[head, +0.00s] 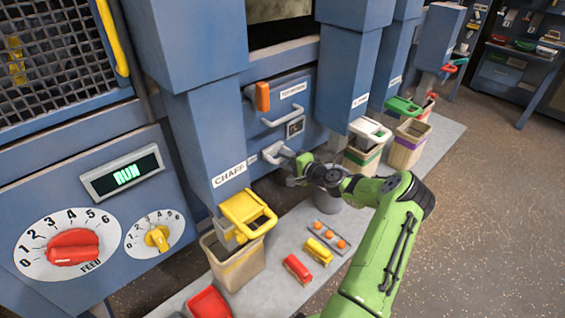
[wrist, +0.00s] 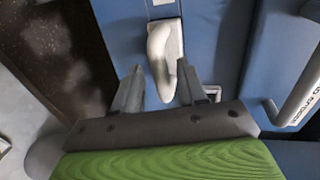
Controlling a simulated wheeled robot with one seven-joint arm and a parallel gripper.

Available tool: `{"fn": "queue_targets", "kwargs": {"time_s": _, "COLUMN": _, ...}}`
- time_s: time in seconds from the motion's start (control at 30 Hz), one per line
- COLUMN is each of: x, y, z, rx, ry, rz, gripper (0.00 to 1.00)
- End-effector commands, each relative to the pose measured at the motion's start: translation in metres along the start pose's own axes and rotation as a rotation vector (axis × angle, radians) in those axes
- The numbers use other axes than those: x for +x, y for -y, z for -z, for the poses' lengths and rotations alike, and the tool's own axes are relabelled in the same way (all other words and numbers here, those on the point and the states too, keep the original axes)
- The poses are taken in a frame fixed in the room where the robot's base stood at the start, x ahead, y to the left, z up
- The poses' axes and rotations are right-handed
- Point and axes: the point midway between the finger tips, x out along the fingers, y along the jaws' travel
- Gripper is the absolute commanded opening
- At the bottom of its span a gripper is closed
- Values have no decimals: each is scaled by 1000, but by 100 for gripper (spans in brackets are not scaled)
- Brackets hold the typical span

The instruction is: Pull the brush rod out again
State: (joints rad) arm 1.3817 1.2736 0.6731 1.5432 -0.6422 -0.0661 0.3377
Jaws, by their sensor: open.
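A pale grey handle (head: 274,152), which looks like the brush rod's end, sticks out from a small plate on the blue machine front, right of the CHAFF label. In the wrist view the handle (wrist: 163,52) comes down from its plate into the space between my fingertips. My gripper (head: 296,170) is at this handle. In the wrist view my gripper (wrist: 160,88) is open, one finger on each side of the handle. I cannot tell whether either finger touches it. The rod inside the machine is hidden.
A drawer handle (head: 284,116) and an orange lever (head: 262,97) sit above. A yellow-clamped chute stands over a bin (head: 236,262) at left. White and green clamped chutes with bins stand right.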

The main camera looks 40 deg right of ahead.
Motion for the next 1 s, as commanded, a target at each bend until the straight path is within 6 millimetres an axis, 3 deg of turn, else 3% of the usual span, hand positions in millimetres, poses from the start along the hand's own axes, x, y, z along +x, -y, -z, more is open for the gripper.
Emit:
{"fn": "queue_targets", "kwargs": {"time_s": 0.13, "x": 16, "y": -1, "z": 0, "rx": 1, "ry": 1, "rz": 0, "gripper": 41}}
{"fn": "queue_targets", "kwargs": {"time_s": 0.4, "x": 18, "y": 0, "z": 0, "rx": 0, "ry": 0, "rz": -1, "gripper": 41}}
{"fn": "queue_targets", "kwargs": {"time_s": 0.67, "x": 18, "y": 0, "z": 0, "rx": 0, "ry": 0, "rz": -1, "gripper": 2}}
{"fn": "queue_targets", "kwargs": {"time_s": 1.0, "x": 16, "y": -1, "z": 0, "rx": 1, "ry": 0, "rz": -2, "gripper": 0}}
